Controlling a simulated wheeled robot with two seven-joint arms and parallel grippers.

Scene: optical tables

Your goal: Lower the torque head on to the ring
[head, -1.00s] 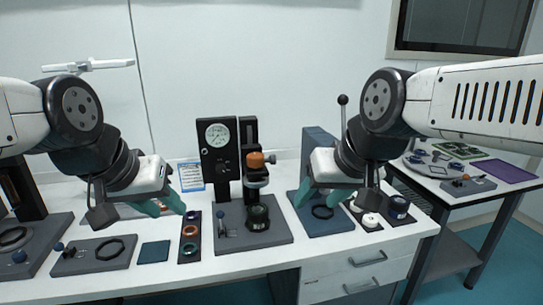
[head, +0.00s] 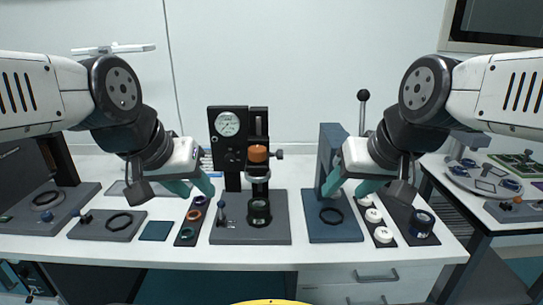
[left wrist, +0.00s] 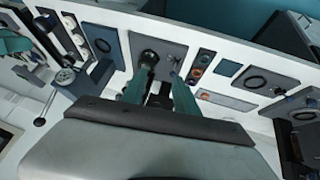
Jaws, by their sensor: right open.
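The torque head, which seems to be the part with an orange-brown knob (head: 258,154), is carried on a black upright stand with a round dial gauge (head: 228,124). It is held above a dark round ring fixture (head: 259,211) on the grey base plate (head: 228,236), with a gap between them. My left gripper (head: 194,189) is open and empty, left of the stand; in the left wrist view its two teal fingers (left wrist: 160,92) are apart, with the base plate beyond them. My right gripper (head: 347,189) is open and empty, over the blue press plate to the right.
A blue press (head: 333,150) with a black-ball lever stands right of the stand. A dark strip with coloured rings (head: 193,217) lies to its left. White parts (head: 378,216) and a black cup (head: 421,223) lie at right. The front table edge is clear.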

